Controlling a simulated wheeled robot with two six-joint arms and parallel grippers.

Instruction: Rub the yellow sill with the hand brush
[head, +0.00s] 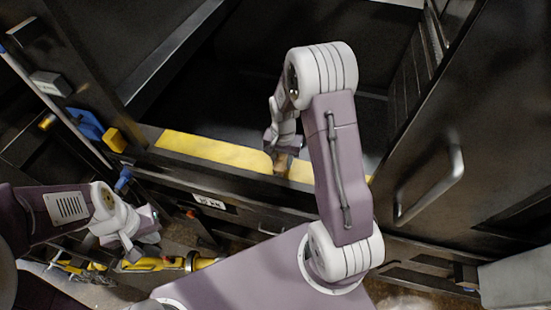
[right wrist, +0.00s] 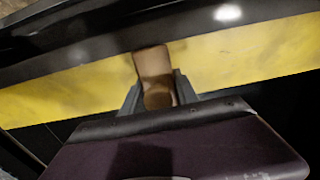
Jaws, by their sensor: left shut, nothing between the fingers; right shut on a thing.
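The yellow sill (head: 215,150) runs across the front of the dark compactor opening in the head view. It also spans the right wrist view (right wrist: 240,55). My right gripper (head: 280,155) is over the sill and shut on the hand brush (head: 282,164). The brush shows as a tan wooden piece between the fingers in the right wrist view (right wrist: 154,65). Its bristles are hidden, and I cannot tell whether it touches the sill. My left gripper (head: 140,250) is shut and empty, low at the left, away from the sill.
A dark door with a grey handle (head: 430,188) stands at the right of the opening. Blue and yellow fittings (head: 95,128) are on the left frame. A yellow tool (head: 155,264) lies low near my left gripper. The dark chamber behind the sill looks empty.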

